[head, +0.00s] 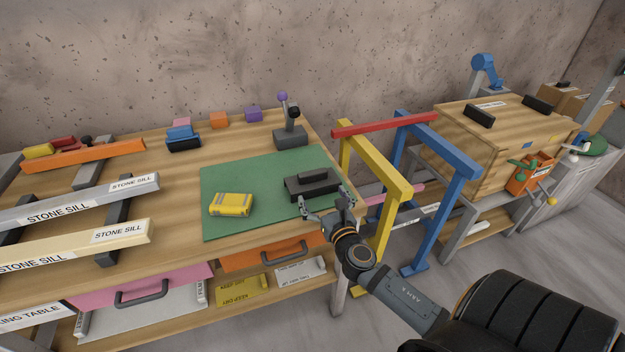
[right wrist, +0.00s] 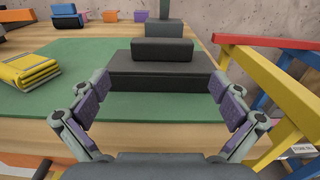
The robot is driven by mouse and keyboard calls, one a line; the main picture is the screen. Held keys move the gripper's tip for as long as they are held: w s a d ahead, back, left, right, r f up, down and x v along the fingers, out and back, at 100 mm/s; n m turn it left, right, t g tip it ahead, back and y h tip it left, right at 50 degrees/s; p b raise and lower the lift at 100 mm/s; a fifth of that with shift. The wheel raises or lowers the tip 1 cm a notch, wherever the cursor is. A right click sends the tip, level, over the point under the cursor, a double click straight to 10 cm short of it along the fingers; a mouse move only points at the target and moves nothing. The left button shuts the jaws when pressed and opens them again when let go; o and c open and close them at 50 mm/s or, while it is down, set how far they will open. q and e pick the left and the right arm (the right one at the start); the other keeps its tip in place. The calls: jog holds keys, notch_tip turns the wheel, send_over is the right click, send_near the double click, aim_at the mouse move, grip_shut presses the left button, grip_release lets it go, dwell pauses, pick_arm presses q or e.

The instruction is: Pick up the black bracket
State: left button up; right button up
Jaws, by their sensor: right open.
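The black bracket (head: 309,186) lies on the right part of a green mat (head: 259,170) on the wooden table. It has a wide flat base with a smaller block on top. In the right wrist view the black bracket (right wrist: 160,72) is straight ahead, between and beyond the fingertips. My right gripper (head: 326,208) is open and empty at the table's front edge, just in front of the bracket. Its two fingers also show in the right wrist view (right wrist: 160,95), apart, with the bracket not between the pads as far as I can tell. My left gripper is not in view.
A yellow folded cloth-like item (head: 231,204) lies left on the mat. A grey stand with a purple knob (head: 290,136) is behind the bracket. Yellow (head: 375,185) and blue (head: 438,185) trestles with a red bar (head: 385,125) stand close on the right. Stone sills lie left.

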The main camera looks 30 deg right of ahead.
aim_at(314, 179)
jog(key=shift+w+d, duration=0.1)
jog(key=shift+w, duration=0.35)
jog(key=shift+w+d+r, duration=0.1)
jog(key=shift+w, duration=0.15)
jog(key=p+x, duration=0.1)
jog(key=x, duration=0.3)
jog(key=shift+d, duration=0.1)
jog(key=shift+w, duration=0.3)
jog(key=shift+s, duration=0.1)
jog(key=shift+c, duration=0.7)
jog(key=c, duration=0.9)
jog(key=shift+o, duration=0.2)
jog(key=shift+r, duration=0.15)
notch_tip(314, 179, up, 4)
jog(key=shift+s+f+p, duration=0.1)
jog(key=shift+p, duration=1.1)
jog(key=s+a+r+p, duration=0.4)
jog(key=s+a+r, duration=0.5)
jog(key=s, duration=0.1)
jog(key=shift+a, duration=0.35)
